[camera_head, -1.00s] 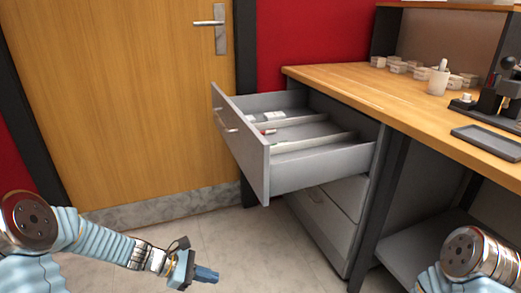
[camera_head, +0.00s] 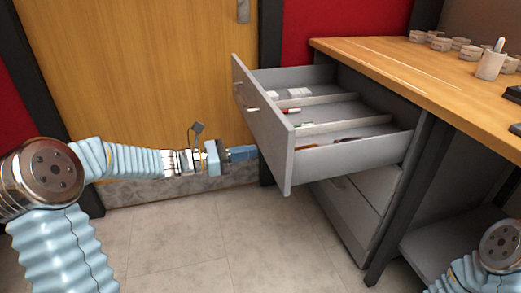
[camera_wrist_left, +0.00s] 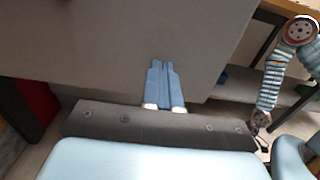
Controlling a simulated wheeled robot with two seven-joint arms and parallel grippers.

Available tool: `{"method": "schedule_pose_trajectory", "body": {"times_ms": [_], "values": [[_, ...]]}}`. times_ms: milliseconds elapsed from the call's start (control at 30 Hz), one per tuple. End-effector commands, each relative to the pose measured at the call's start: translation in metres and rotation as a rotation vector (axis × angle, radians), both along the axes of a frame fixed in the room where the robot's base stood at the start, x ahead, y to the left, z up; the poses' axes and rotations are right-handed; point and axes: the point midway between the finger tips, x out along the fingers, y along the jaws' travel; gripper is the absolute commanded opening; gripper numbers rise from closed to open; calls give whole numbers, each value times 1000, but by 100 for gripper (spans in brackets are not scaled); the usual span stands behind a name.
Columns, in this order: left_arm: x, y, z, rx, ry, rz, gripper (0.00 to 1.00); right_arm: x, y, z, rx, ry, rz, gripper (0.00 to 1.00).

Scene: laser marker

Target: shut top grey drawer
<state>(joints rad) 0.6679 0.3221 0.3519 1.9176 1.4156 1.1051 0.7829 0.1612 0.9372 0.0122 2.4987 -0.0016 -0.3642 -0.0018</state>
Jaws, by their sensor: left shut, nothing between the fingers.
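The top grey drawer (camera_head: 263,135) is pulled well out from the cabinet under the wooden worktop. Its tall front faces left towards my left arm, and its inside shows dividers and small items. My left gripper (camera_head: 254,152) is shut and empty, its blue fingers pointing right at the lower part of the drawer front. It is close to the front; I cannot tell if it touches. In the left wrist view the closed fingers (camera_wrist_left: 164,68) lie against the view of the broad grey drawer front (camera_wrist_left: 95,45). My right gripper (camera_wrist_left: 258,124) is small and unclear there.
Lower grey drawers (camera_head: 345,212) are shut beneath. The wooden worktop (camera_head: 400,65) holds small white tubs and a cup (camera_head: 490,66). A wooden door (camera_head: 150,80) stands behind my left arm. The floor (camera_head: 230,240) left of the cabinet is clear.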

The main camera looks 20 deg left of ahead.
Motion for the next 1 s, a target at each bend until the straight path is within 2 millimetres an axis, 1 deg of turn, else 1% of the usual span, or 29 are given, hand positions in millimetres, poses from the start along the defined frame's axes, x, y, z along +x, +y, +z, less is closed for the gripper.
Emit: {"method": "schedule_pose_trajectory", "body": {"times_ms": [100, 233, 367, 767, 867, 1000], "values": [[10, -16, 0, -1, 1, -1, 0, 0, 0, 0, 0, 0, 0, 56], [18, -26, 0, 1, 1, 0, 0, 0, 0, 1, 0, 0, 0, 56], [21, -30, 0, 1, 1, 0, 0, 0, 0, 1, 0, 0, 0, 56], [22, -31, 0, 1, 1, 1, 0, 0, 0, 0, 0, 0, 0, 56], [24, -36, -1, 1, 1, 0, 0, 0, 0, 0, 0, 0, 0, 56], [33, -50, -1, 0, 0, -2, 0, 0, 0, -1, 0, 0, 0, 56]]}}
